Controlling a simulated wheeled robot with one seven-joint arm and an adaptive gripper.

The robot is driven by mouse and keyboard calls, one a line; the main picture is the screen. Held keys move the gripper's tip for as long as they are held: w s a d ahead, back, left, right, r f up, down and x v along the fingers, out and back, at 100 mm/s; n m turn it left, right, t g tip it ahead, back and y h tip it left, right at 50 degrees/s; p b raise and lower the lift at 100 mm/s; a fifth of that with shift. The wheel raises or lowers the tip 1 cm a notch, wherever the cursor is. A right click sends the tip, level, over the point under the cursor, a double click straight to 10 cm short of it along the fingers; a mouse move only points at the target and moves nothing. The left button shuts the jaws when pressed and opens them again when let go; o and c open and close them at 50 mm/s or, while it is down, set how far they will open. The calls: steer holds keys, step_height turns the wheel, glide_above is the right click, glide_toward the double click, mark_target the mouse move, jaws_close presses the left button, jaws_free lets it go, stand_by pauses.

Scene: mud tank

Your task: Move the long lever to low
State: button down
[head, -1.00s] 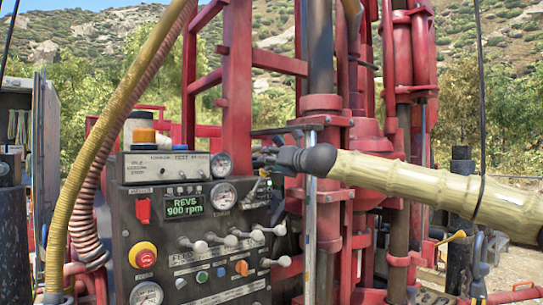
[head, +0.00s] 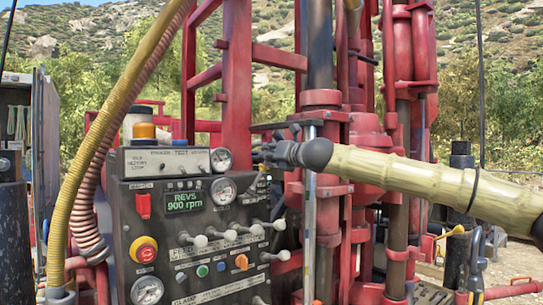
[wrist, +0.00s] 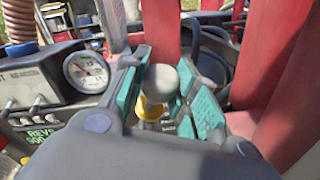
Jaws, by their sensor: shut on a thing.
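The lever's round grey knob (wrist: 162,82) sits between the teal pads of my gripper (wrist: 158,92) in the wrist view. My gripper is shut on the knob, and a yellow part shows just below it. The rest of this lever is mostly hidden by the fingers. In the head view my gripper (head: 268,153) is small, at the upper right corner of the control panel (head: 150,215), beside the round gauge. The knob is too small to make out there.
Several short levers with pale knobs (head: 230,236) stand lower on the panel. A white-faced gauge (wrist: 88,72) is left of my gripper. A red mast post (head: 237,80) and an upright metal rod (head: 309,215) are close by. A yellow hose (head: 115,115) hangs at the left.

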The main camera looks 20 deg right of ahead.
steer(key=s+a+n+t+h+b, duration=0.2)
steer(key=a+n+b, duration=0.3)
steer(key=a+b, duration=0.5)
steer(key=s+h+b, duration=0.1)
steer(key=b, duration=0.4)
steer(key=shift+s+f+h, duration=0.25)
steer(key=shift+h, duration=0.05)
steer(key=c, duration=1.2)
jaws_free()
steer(key=shift+c, duration=0.2)
steer(key=shift+o, duration=0.7)
steer(key=shift+w+a, duration=0.15)
steer(key=shift+w, duration=0.1)
steer(key=s+f, duration=0.1)
steer(key=s, duration=1.1)
steer(key=shift+d+f, duration=0.25)
steer(key=shift+d, duration=0.2)
